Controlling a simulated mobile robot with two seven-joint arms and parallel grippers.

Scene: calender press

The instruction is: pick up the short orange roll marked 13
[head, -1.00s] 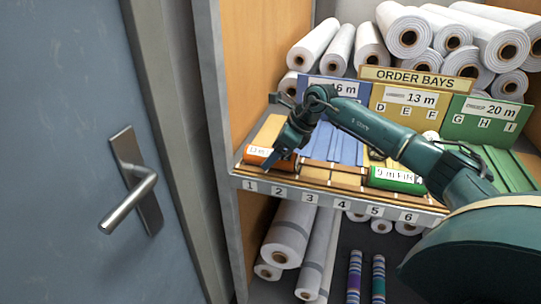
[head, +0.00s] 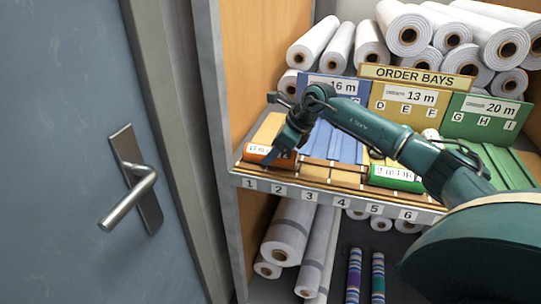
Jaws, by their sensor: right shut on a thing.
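A short orange roll (head: 262,158) with a white label lies in the front row of the shelf, behind the numbers 1 and 2. Its label is partly covered by my gripper, so I cannot read the whole marking. My right gripper (head: 278,157) reaches down over the roll's right part and is shut on it. The roll still appears to be at shelf level. My left gripper is not in view.
A green roll (head: 396,177) with a white label lies behind numbers 4 to 6. Blue, yellow and green order bay boards (head: 405,103) stand behind. White rolls (head: 410,28) are stacked at the back; more rolls lie below the shelf. A blue door (head: 70,150) is at left.

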